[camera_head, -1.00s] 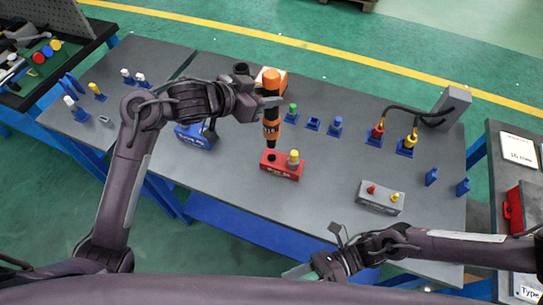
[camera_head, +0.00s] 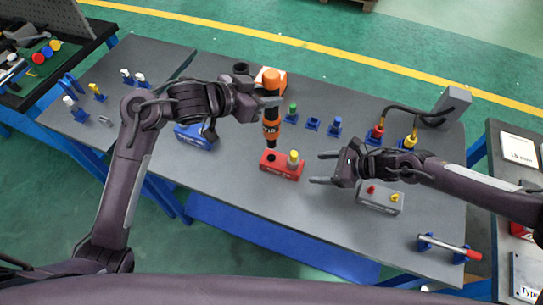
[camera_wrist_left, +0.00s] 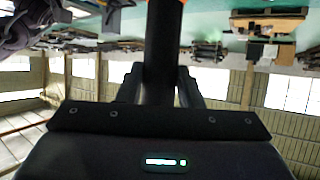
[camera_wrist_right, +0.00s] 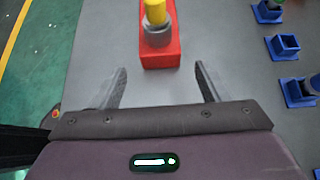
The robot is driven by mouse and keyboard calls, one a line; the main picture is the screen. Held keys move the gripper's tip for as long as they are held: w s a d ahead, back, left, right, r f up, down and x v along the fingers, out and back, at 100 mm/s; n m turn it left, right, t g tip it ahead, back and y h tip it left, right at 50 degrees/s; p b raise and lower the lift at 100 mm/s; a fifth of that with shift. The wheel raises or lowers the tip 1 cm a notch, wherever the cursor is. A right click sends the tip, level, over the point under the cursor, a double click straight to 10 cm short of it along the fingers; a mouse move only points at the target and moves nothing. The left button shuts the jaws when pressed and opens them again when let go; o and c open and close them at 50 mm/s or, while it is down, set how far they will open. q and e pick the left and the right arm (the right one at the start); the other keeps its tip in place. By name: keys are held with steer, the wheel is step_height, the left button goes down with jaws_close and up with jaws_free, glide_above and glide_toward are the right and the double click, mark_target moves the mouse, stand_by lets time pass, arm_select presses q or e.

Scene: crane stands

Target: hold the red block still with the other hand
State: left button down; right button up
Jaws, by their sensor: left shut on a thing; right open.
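The red block (camera_head: 281,165) lies on the grey table, with a dark round hole at its left and a yellow-topped piece (camera_head: 293,157) standing in its right end. My left gripper (camera_head: 268,101) is shut on an orange and black tool (camera_head: 271,116), held upright with its tip just above or at the block's hole; I cannot tell if they touch. My right gripper (camera_head: 322,168) is open and empty, to the right of the block, its fingers pointing at it. In the right wrist view the block (camera_wrist_right: 160,52) is ahead of and between the open fingers, apart from them.
Small blue holders (camera_head: 313,124) stand behind the red block, and two cabled plugs (camera_head: 410,142) at the back right. A blue box (camera_head: 194,136) is at the left. The table's front middle is clear.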

mark_target(301, 168)
steer(key=shift+x, duration=4.45)
steer(key=c, duration=1)
steer(key=shift+w, duration=0.1)
